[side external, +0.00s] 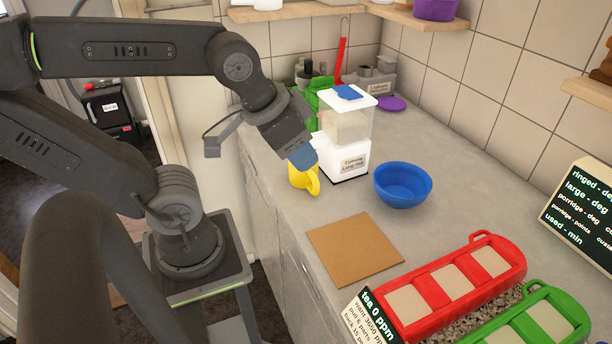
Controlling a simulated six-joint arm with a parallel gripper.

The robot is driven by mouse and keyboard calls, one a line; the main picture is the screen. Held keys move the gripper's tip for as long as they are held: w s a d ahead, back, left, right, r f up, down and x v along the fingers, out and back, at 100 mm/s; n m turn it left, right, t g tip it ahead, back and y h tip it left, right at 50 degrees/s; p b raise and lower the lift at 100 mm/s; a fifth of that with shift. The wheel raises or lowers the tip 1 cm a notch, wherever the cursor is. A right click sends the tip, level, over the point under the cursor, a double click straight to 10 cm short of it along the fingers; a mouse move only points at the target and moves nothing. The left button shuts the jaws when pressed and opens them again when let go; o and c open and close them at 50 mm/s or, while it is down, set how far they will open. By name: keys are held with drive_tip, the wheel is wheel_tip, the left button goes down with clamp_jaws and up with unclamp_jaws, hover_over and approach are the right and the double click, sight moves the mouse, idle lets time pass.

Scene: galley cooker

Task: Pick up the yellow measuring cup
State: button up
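The yellow measuring cup (298,178) stands near the left edge of the grey counter, in front of the white dispenser. Its handle side faces right and towards the camera. My gripper (302,158) points down at the cup from above, and its blue tip overlaps the cup's top in this view. The cup's rim is hidden behind the tip. I cannot tell whether the fingers touch the cup, or whether they are open or shut.
The white dispenser (343,161) stands close behind the cup. A blue bowl (403,190) is to the right. A brown board (354,248) lies in front. A red tray (400,334) and a green tray (578,318) lie at front right.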

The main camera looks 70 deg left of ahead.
drive_tip(key=shift+o, duration=0.8)
drive_tip(key=m+g+y, duration=0.7)
drive_tip(key=m+y, duration=0.7)
drive_tip(key=m, duration=0.6)
approach(314, 175)
drive_tip(key=shift+n, duration=0.3)
drive_tip(key=x, duration=0.4)
drive_tip(key=shift+a+r, duration=0.1)
drive_tip(key=shift+r, duration=0.15)
drive_tip(key=shift+f+x, duration=0.15)
drive_tip(key=shift+x, duration=1.4)
drive_tip(key=shift+f+x, duration=0.1)
drive_tip(key=shift+x, duration=1.45)
clamp_jaws()
